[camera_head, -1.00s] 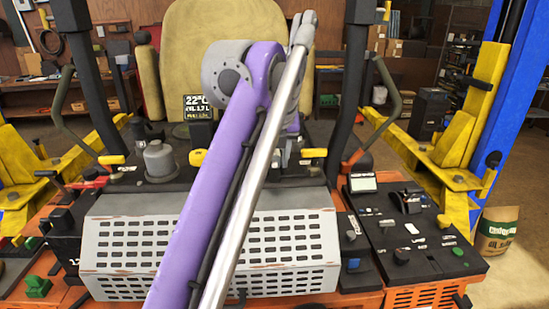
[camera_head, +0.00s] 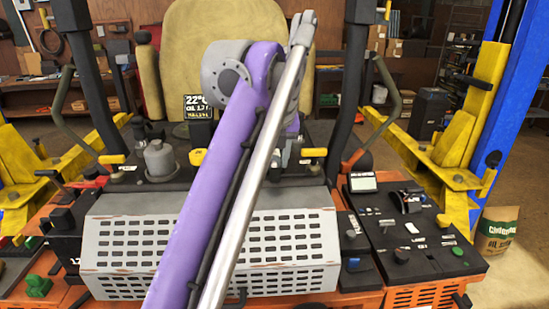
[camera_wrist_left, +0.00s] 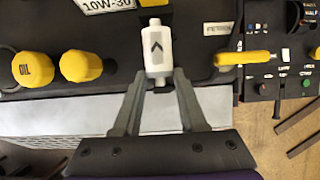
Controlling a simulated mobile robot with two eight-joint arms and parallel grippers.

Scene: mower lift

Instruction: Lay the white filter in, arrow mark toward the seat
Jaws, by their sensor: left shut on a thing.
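The white filter (camera_wrist_left: 157,48), a small cylinder with a narrower neck at each end, shows in the left wrist view. Its dark arrow mark points toward the top of that picture. My left gripper (camera_wrist_left: 159,80) is shut on the lower part of the filter, one grey finger on each side. In the head view my left gripper (camera_head: 284,156) is mostly hidden behind my purple arm, and the filter cannot be made out. The tan seat (camera_head: 235,45) stands behind the black engine deck. The place under the filter is hidden. My right gripper is not in view.
Two yellow caps (camera_wrist_left: 80,66) stand left of the filter, and a yellow handle (camera_wrist_left: 242,57) lies to its right. A perforated grey cover (camera_head: 120,240) is in front of the deck. Dark posts (camera_head: 345,120) rise on both sides. A control panel (camera_head: 425,245) is at right.

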